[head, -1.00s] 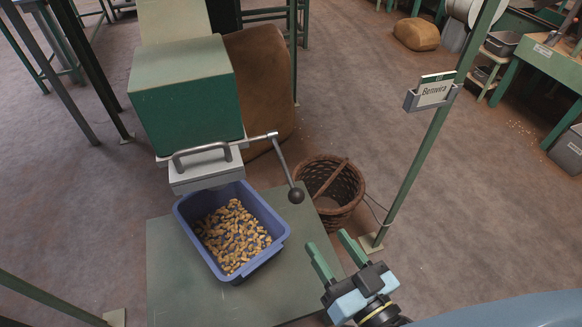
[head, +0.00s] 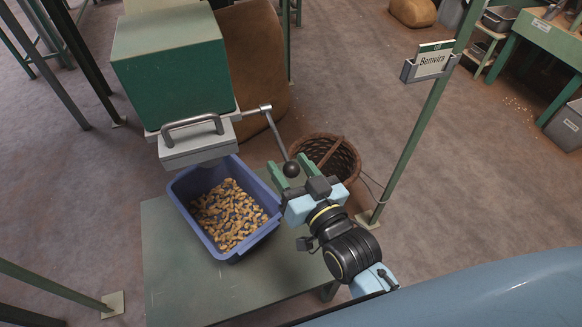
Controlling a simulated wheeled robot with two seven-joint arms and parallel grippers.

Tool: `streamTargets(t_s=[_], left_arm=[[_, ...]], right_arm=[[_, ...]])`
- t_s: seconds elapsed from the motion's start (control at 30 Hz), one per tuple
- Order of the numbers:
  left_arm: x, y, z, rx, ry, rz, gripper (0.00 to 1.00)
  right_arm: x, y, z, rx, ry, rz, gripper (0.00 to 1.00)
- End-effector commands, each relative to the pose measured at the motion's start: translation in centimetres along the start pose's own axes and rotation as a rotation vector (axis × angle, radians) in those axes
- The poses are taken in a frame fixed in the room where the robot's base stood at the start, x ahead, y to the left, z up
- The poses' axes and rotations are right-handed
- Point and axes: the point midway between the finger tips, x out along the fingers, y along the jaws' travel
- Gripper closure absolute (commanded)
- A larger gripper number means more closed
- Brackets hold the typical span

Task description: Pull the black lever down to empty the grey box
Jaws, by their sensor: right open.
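The lever (head: 274,134) is a grey metal rod with a black ball knob (head: 291,169). It slopes down to the right from the side of the grey box (head: 197,147), which has a curved handle on its front. The box sits under a green hopper (head: 172,70). My right gripper (head: 291,173) is open, with its green fingers on either side of the knob as seen from above. I cannot tell whether they touch it. A blue bin (head: 253,240) with peanut-like nuts (head: 228,215) stands below the box. My left gripper is not in view.
The bin stands on a green table (head: 180,285). A wicker basket (head: 345,160) is on the floor behind my right gripper. A green post (head: 408,155) with a "Benvira" sign (head: 433,62) rises to the right. A brown sack (head: 255,70) leans behind the hopper.

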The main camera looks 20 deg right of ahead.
Motion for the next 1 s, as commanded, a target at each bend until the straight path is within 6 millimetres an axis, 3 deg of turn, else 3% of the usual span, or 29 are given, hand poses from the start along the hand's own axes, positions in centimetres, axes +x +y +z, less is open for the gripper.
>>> streamTargets(t_s=[0.33,0.7,1.0], left_arm=[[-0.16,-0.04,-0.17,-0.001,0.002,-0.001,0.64],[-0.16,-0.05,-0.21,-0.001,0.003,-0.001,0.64],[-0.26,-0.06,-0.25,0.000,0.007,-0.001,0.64]], right_arm=[[0.31,0.01,0.00,0.000,-0.001,0.000,0.50],[0.28,0.02,0.00,0.000,-0.001,0.000,0.98],[0.27,0.00,-0.08,0.000,-0.003,0.001,1.00]])
